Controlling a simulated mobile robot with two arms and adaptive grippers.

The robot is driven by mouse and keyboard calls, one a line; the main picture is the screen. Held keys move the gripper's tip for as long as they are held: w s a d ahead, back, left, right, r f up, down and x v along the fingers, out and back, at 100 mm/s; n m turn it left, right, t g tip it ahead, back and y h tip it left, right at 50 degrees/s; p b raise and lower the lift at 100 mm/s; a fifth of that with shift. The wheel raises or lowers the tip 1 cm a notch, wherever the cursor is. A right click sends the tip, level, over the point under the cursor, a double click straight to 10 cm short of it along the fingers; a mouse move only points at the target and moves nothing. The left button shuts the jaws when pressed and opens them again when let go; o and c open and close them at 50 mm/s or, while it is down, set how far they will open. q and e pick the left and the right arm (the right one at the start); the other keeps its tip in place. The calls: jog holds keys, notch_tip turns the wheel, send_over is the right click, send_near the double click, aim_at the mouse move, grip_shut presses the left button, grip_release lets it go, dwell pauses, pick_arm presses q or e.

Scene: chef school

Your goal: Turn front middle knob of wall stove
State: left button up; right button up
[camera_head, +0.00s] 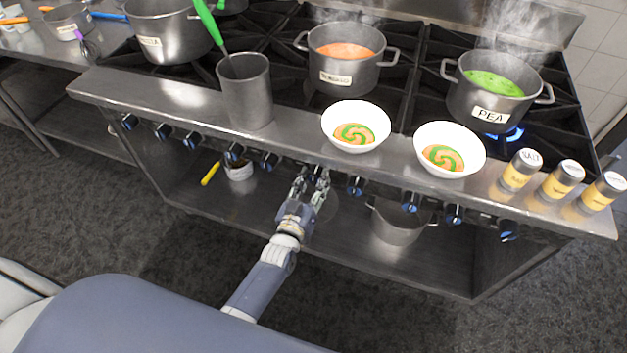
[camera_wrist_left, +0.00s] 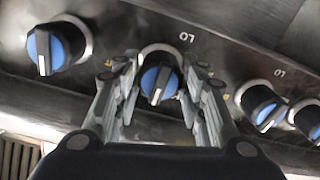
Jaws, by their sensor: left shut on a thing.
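The wall stove (camera_head: 180,95) has a row of black knobs with blue faces along its front panel. My left gripper (camera_head: 316,178) reaches up to a knob near the middle of that row. In the left wrist view this knob (camera_wrist_left: 158,80) sits between the two fingers of my left gripper (camera_wrist_left: 160,92), with its white pointer line showing. The fingers are shut on it. Another knob (camera_wrist_left: 57,48) is to its left, and further knobs (camera_wrist_left: 262,106) are to its right. My right gripper is not in view.
Two white soup bowls (camera_head: 355,127) and several shakers (camera_head: 520,170) stand on the stove's front ledge, with a metal utensil holder (camera_head: 246,92). Steaming pots (camera_head: 345,72) sit on the burners; a blue flame shows under the PEA pot (camera_head: 492,104). A pot (camera_head: 397,224) stands on the lower shelf.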

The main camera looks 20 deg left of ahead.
pick_arm(q)
jog(key=shift+w+r, duration=0.1)
jog(key=shift+r, duration=0.15)
jog(key=o, duration=1.1)
jog(key=shift+c, duration=0.2)
jog(key=shift+f, duration=0.15)
jog(key=s, duration=1.2)
jog(key=shift+a, duration=0.2)
jog(key=shift+f, duration=0.1)
